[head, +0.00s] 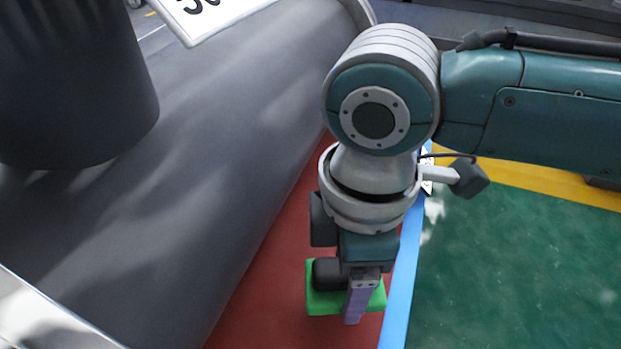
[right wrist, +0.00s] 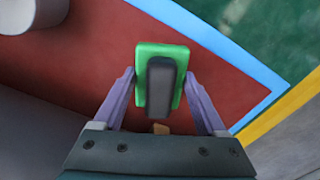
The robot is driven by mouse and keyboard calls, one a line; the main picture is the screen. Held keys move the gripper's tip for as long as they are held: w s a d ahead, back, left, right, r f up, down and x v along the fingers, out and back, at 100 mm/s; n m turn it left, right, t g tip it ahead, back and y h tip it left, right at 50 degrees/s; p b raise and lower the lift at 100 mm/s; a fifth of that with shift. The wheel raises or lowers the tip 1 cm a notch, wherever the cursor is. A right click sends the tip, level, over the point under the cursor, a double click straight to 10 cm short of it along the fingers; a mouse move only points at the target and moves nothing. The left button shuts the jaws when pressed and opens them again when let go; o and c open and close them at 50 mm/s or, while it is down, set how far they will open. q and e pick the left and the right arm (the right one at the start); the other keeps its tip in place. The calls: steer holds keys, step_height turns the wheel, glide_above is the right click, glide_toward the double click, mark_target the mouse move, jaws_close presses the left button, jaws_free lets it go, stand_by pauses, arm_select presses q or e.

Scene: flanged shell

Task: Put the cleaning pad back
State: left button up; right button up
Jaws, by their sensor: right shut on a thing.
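The cleaning pad (head: 318,300) is a green slab with a dark grey grip block on it. In the right wrist view the pad (right wrist: 144,62) lies between the two purple fingers, whose tips meet its long sides. My right gripper (head: 357,312) points down and is shut on the pad. One finger hides part of the pad in the head view. The pad is over the red surface (head: 275,255); I cannot tell whether it touches it. My left gripper is not in view.
A large grey cylindrical shell (head: 190,180) runs along the left, with a dark cylinder (head: 75,80) above it and a white sign (head: 215,12) at the top. A blue strip (head: 402,285) edges the red surface. Beyond it are green floor (head: 510,270) and a yellow band (head: 540,180).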

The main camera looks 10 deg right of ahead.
mark_target(345, 293)
arm_select(q)
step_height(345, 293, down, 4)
steer(key=b, duration=0.3)
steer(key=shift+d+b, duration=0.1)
steer(key=shift+b, duration=0.2)
arm_select(e)
step_height(345, 293, down, 5)
steer(key=shift+r, duration=0.2)
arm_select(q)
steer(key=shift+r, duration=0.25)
arm_select(e)
steer(key=shift+r, duration=0.15)
steer(key=o, duration=1.4)
steer(key=shift+f, duration=0.2)
steer(key=shift+r, duration=0.1)
